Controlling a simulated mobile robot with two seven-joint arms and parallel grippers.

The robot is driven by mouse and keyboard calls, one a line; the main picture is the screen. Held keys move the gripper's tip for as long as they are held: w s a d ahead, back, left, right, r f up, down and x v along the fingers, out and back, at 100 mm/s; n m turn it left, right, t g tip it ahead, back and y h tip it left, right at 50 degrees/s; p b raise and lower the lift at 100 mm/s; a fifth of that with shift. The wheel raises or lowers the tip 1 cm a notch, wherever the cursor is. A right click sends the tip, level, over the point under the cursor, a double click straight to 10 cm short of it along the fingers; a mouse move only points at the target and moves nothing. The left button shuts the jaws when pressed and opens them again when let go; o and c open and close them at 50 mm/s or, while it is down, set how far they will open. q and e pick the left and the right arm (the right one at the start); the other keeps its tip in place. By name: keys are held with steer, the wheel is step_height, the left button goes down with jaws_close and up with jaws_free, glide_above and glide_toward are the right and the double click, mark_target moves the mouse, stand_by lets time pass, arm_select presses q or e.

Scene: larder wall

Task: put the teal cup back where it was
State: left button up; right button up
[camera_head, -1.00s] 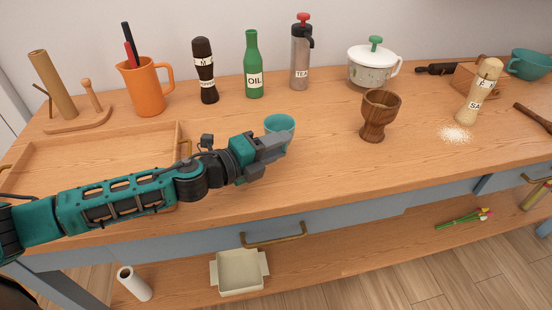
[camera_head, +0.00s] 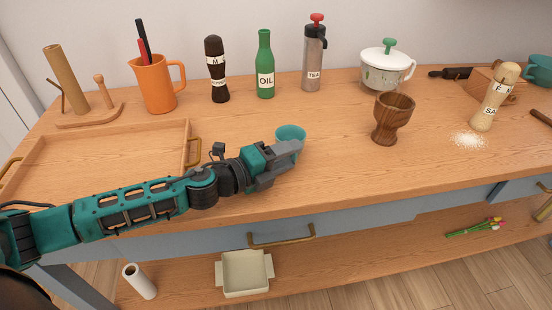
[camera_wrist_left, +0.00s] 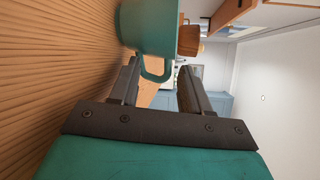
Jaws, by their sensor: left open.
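The teal cup (camera_head: 291,131) stands on the wooden counter, its lower part hidden behind my left gripper (camera_head: 296,150) in the head view. In the left wrist view the cup (camera_wrist_left: 150,22) is just beyond the fingertips, with its handle (camera_wrist_left: 156,70) pointing back toward the gripper. My left gripper (camera_wrist_left: 160,72) is open, with the cup's handle showing between its two fingers. I cannot tell whether a finger touches the cup. My right gripper is not in view.
A wooden goblet (camera_head: 393,118) stands right of the cup. A wooden tray (camera_head: 186,150) lies to the left. An oil bottle (camera_head: 265,65), a tea flask (camera_head: 314,60) and a white pot (camera_head: 386,68) stand behind. Spilled salt (camera_head: 469,141) lies right. Counter around the cup is clear.

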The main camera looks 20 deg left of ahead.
arm_select(q)
steer(key=b+v, duration=0.1)
steer(key=v, duration=0.4)
steer(key=shift+s+f, duration=0.15)
steer(key=shift+b+v, duration=0.35)
steer(key=shift+v, duration=0.75)
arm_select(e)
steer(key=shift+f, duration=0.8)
